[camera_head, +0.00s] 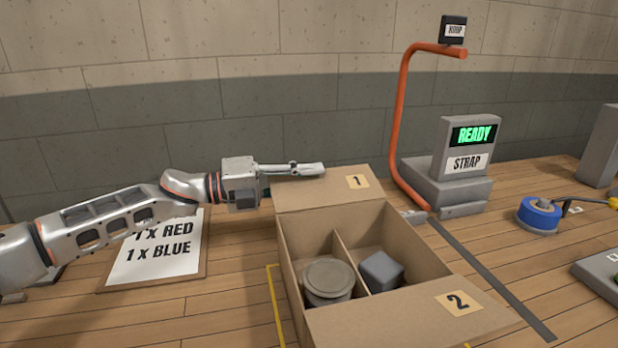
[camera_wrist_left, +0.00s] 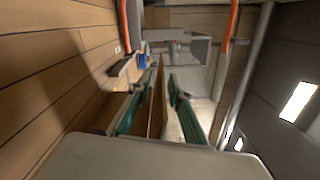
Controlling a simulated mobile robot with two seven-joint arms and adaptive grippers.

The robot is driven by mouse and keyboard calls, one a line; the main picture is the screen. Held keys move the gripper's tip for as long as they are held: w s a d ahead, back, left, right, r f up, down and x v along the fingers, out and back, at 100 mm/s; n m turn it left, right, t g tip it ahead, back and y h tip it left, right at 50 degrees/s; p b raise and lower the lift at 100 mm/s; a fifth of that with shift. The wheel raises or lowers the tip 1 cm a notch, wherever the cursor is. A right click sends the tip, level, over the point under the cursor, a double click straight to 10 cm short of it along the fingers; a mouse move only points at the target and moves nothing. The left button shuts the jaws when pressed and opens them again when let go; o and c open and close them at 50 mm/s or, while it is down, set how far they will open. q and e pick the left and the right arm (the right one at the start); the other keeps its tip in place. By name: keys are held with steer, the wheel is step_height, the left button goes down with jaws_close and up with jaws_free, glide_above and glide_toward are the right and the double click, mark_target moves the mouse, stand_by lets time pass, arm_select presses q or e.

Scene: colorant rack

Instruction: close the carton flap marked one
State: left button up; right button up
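The open carton (camera_head: 288,262) stands on the table. Its flap marked one (camera_head: 325,190) is folded outward at the far end; flap two (camera_head: 410,322) is folded outward at the near end. My left gripper (camera_head: 300,170) is at the far left part of flap one, with one finger above it and the other hidden in the head view. In the left wrist view, the brown flap edge (camera_wrist_left: 156,98) lies between the two spread teal-padded fingers, with a gap visible on its right side. My right gripper is not in view.
The carton holds a round grey tin (camera_head: 328,278) and a grey-blue block (camera_head: 381,270) in separate compartments. A strap machine (camera_head: 462,160) reading READY and an orange post (camera_head: 398,130) stand behind it to the right. An order card (camera_head: 160,250) lies at left.

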mark_target(310, 179)
arm_select(q)
jaws_close()
steer(key=shift+r, duration=0.1)
steer(key=shift+s+d+r+m+p, duration=0.1)
steer(key=shift+s+r+m+p, duration=0.2)
steer(key=shift+r+m, duration=0.5)
steer(key=shift+s+d+r+m+p, duration=0.1)
steer(key=shift+s+r+m+p, duration=0.3)
steer(key=shift+m, duration=0.6)
steer(key=shift+s+d+r+m, duration=0.1)
steer(key=shift+s+r+m, duration=0.35)
steer(key=shift+m, duration=0.4)
steer(key=shift+s+r+m, duration=0.2)
steer(key=shift+r+m, duration=0.3)
steer(key=shift+m, duration=0.35)
jaws_free()
